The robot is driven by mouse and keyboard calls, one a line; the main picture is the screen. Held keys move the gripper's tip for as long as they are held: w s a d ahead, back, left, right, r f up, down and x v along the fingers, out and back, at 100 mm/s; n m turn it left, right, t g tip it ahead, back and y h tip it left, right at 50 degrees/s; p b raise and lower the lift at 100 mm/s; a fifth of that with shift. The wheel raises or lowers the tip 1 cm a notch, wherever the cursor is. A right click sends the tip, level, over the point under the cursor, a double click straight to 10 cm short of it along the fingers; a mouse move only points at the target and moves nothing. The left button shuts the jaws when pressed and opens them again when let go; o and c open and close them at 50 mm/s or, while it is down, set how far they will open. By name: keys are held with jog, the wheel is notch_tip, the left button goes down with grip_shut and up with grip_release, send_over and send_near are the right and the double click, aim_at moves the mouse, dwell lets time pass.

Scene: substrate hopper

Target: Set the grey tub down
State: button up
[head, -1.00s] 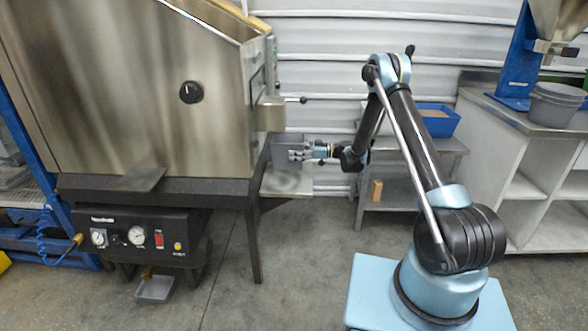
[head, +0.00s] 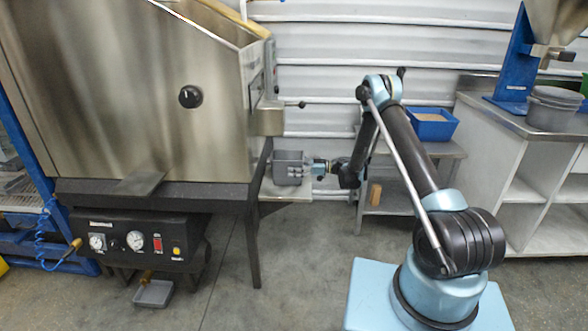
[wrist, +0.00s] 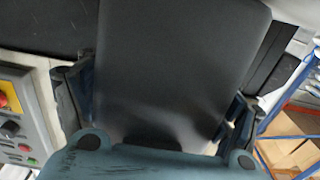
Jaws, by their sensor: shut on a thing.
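The grey tub (head: 287,160) is at the right side of the steel hopper (head: 130,90), below its side spout (head: 270,120). My gripper (head: 304,171) reaches in from the right and is shut on the tub. In the wrist view the tub (wrist: 180,65) fills the middle as a dark grey wall, with a finger of my gripper (wrist: 155,112) on each side. A small metal shelf (head: 284,192) lies directly under the tub. The tub is upright and close over the shelf; I cannot tell whether its base touches. Its inside is hidden in the wrist view.
A blue bin (head: 433,129) stands on a low steel table (head: 445,148) to the right, with a wooden block (head: 375,194) below. A black lever (head: 295,104) sticks out above the tub.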

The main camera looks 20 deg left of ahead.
jog(key=shift+f, duration=0.15)
jog(key=o, duration=1.6)
jog(key=shift+c, duration=0.2)
jog(key=shift+d, duration=0.1)
jog(key=v, duration=1.7)
jog(key=shift+d, duration=0.15)
